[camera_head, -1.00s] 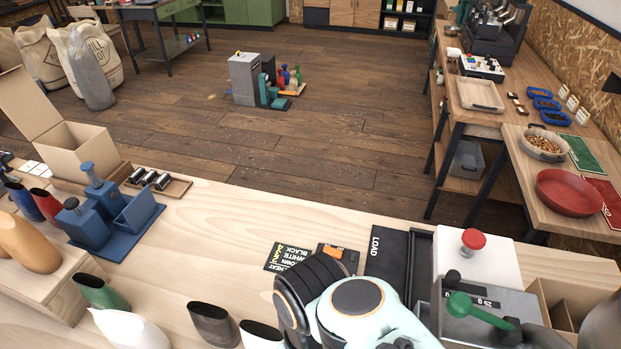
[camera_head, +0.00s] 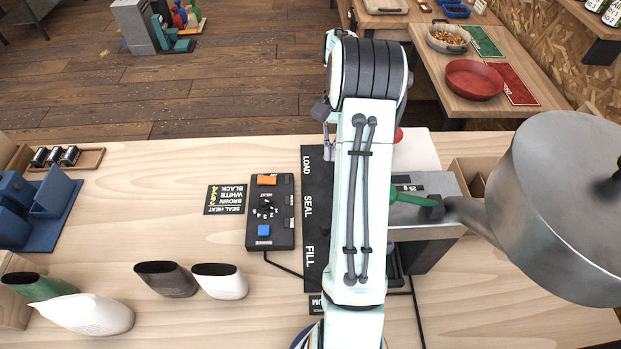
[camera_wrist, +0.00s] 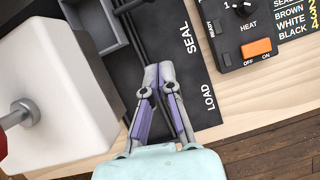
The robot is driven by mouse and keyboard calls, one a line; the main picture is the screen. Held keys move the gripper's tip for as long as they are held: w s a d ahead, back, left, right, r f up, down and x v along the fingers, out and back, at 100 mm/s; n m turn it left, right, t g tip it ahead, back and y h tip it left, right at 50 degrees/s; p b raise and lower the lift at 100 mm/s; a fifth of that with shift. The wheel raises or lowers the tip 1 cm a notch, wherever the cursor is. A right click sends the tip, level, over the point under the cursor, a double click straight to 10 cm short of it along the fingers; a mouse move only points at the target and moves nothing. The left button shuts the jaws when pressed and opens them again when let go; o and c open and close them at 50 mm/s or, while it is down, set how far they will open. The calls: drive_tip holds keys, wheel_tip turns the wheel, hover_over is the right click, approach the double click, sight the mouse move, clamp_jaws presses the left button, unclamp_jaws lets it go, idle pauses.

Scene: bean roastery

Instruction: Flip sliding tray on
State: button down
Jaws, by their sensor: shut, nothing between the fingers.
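In the head view my arm hides most of the machine and nearly all of the gripper. A black control box (camera_head: 270,211) has an orange switch (camera_head: 267,180), a knob and a blue switch (camera_head: 264,230).
A white block (camera_wrist: 55,95) with a red-ended knob stands close left of the gripper in the wrist view. A large grey pan-like vessel (camera_head: 570,205) is at right in the head view. Scoops (camera_head: 220,281) lie at front left.

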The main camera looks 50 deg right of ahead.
drive_tip(key=x, duration=0.9)
drive_tip(key=shift+s+d+f, duration=0.15)
drive_tip(key=shift+s+f, duration=0.1)
drive_tip(key=shift+s, duration=0.05)
drive_tip(key=shift+s+a+f, duration=0.2)
drive_tip(key=shift+s+a, duration=0.45)
drive_tip(key=shift+a, duration=0.35)
drive_tip(key=shift+s+a, duration=0.5)
drive_tip(key=shift+a, duration=0.2)
drive_tip(key=shift+s+a, duration=1.85)
drive_tip(key=shift+s, duration=0.05)
